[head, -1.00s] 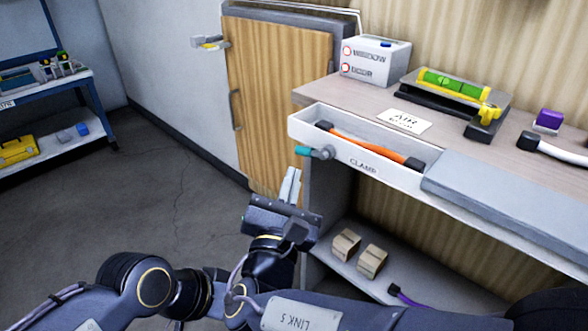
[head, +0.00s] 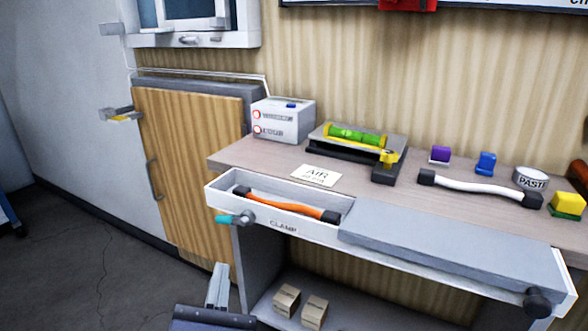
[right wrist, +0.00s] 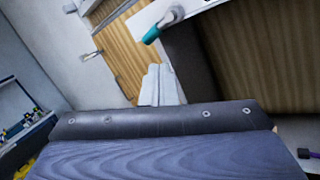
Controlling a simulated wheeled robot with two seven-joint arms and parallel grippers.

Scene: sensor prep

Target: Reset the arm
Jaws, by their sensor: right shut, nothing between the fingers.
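My right gripper (head: 218,287) shows at the bottom of the head view, its two pale fingers together and empty. It is below and left of the open drawer (head: 365,237) marked CLAMP, apart from it. In the right wrist view its fingers (right wrist: 160,85) are closed, with the drawer's teal-tipped knob (right wrist: 151,35) beyond them. In the head view the drawer holds an orange hose (head: 290,205) with black ends. My left gripper is not in view.
A workbench (head: 235,155) carries a box with red-ringed marks (head: 283,120), a green level fixture (head: 352,140), an AIR card (head: 316,176) and a white hose (head: 475,186). Two small cartons (head: 300,306) sit on the shelf below. A wooden door (head: 192,165) stands left; the floor there is clear.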

